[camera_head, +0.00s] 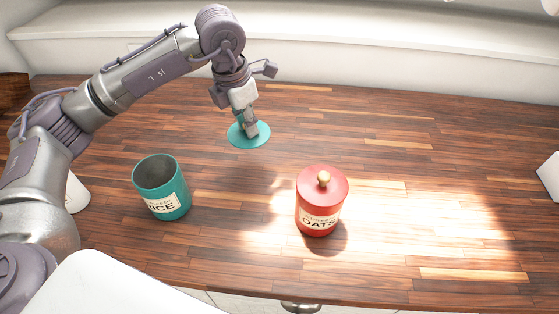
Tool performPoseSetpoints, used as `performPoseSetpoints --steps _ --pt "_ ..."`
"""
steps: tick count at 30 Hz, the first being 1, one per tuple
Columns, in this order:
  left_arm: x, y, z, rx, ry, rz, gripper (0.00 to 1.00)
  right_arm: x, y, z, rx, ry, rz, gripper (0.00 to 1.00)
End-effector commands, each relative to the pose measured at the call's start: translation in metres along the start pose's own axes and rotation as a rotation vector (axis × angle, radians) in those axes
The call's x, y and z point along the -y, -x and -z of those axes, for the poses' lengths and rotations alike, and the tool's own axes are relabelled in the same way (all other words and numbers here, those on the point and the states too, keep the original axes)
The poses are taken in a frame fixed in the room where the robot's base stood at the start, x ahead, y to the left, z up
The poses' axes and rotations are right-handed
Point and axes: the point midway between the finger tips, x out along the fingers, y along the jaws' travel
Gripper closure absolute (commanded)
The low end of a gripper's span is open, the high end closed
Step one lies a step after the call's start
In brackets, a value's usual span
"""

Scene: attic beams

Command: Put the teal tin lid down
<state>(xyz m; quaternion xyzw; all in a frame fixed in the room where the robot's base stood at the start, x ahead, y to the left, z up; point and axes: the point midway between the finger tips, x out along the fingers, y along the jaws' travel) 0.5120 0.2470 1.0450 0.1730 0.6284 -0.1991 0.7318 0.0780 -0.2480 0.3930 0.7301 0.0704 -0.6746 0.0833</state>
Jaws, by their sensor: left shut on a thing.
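The teal tin lid (237,140) is a flat round disc behind and to the right of the teal tin. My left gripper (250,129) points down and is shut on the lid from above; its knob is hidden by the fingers. I cannot tell whether the lid touches the wooden counter or hangs just above it. The teal tin (171,199), labelled with letters ending in "ICE", stands upright and open at the top, apart from the lid. My right gripper is not in view.
A red tin (318,218) labelled "OATS", with its lid on, stands on the wooden counter (400,140) in front right of the lid. A white object (76,193) is partly hidden behind my left arm. The counter to the right of the lid is clear.

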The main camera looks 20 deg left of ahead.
Motion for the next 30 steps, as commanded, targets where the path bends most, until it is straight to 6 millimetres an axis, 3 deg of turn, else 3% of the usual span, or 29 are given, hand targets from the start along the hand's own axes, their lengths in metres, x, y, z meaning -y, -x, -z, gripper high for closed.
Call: performPoseSetpoints --steps 8,20,30 --pt "-0.001 -0.047 0.009 -0.004 0.004 0.001 1.0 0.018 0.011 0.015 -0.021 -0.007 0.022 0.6" --pt "0.0 -0.089 0.015 -0.005 0.002 0.001 1.0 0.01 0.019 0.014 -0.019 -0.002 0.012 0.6" --pt "0.0 -0.096 0.015 -0.002 0.001 0.001 1.0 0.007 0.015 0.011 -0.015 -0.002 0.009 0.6"
